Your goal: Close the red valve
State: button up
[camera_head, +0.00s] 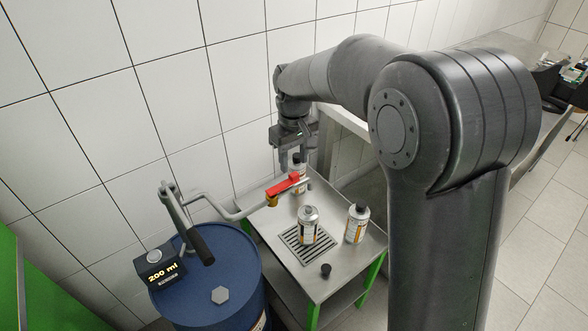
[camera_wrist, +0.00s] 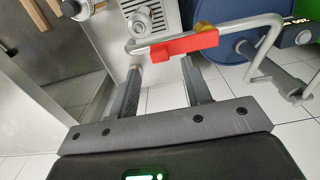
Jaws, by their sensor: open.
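The red valve handle (camera_head: 283,186) sits at the end of the bent grey pipe (camera_head: 222,210), above the metal table. In the wrist view the red handle (camera_wrist: 185,46) lies crosswise just beyond my fingertips, with a brass-coloured part (camera_wrist: 204,27) at its pipe. My gripper (camera_head: 294,160) hangs from above, close to the handle in the head view. In the wrist view my gripper (camera_wrist: 161,64) has its two fingers well apart with nothing between them. I cannot tell whether a fingertip touches the handle.
A steel table (camera_head: 345,271) with a drain grate bears bottles (camera_head: 308,225), (camera_head: 357,222) and a small black cap (camera_head: 325,270); another bottle stands near my gripper. A blue barrel (camera_head: 225,300) with a pump and a "200 ml" display (camera_head: 161,272) is at left. A tiled wall is behind.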

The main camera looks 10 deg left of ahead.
aim_at(294, 174)
jog(key=shift+f, duration=2.05)
jog(key=shift+c, duration=0.5)
grip_shut()
